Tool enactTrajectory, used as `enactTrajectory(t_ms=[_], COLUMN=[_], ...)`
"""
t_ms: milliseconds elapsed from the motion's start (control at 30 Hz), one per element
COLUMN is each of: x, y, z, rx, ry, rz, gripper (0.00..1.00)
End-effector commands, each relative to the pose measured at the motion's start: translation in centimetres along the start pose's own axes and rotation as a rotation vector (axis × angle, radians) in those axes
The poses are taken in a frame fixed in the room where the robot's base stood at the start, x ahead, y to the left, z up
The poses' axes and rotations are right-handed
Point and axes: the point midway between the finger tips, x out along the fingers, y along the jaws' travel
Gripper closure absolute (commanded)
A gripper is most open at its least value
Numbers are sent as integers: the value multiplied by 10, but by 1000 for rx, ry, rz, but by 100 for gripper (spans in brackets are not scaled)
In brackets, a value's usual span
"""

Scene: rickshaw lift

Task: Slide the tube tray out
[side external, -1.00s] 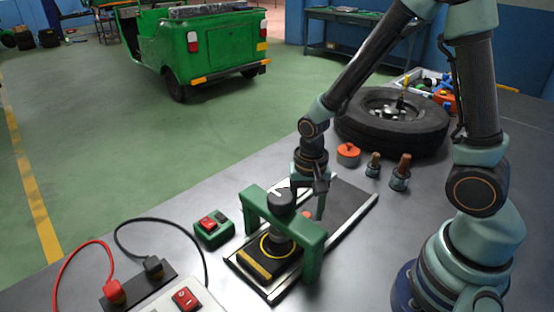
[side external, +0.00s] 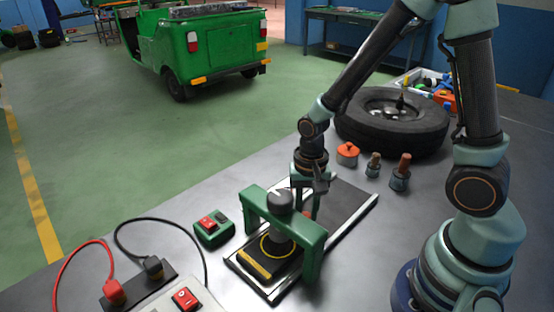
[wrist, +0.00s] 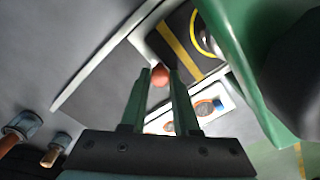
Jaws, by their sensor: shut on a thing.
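The tube tray (side external: 270,247) is a dark plate with a yellow bar and a yellow ring. It lies between the light rails of a track, under a green press frame (side external: 310,238). In the wrist view the tray (wrist: 184,22) shows its yellow stripe. An orange-red knob (wrist: 160,78) sits at the tray's near edge. My gripper (wrist: 160,74) is shut on this knob, with one green finger on each side. In the side view my gripper (side external: 308,208) is just behind the press frame, which partly hides the fingers and knob.
The track's dark bed (side external: 340,201) is bare behind my gripper. A green switch box (side external: 213,228) stands left of the frame. A tyre (side external: 392,125), an orange cup (side external: 347,153) and two small bottles (side external: 400,172) stand beyond the track's far end.

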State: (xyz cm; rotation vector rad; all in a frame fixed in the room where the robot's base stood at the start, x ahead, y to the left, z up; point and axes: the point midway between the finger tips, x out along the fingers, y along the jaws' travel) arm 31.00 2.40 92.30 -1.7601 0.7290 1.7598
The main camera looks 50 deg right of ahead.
Motion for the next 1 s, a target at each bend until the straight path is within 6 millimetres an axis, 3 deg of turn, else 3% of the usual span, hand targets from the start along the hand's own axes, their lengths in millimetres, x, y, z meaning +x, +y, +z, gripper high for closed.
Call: enactTrajectory(t_ms=[767,1000], x=[-1,-1], y=[2,26], z=[-1,-25], rx=[1,9], ry=[-1,-1], rz=[2,1], gripper=[100,100])
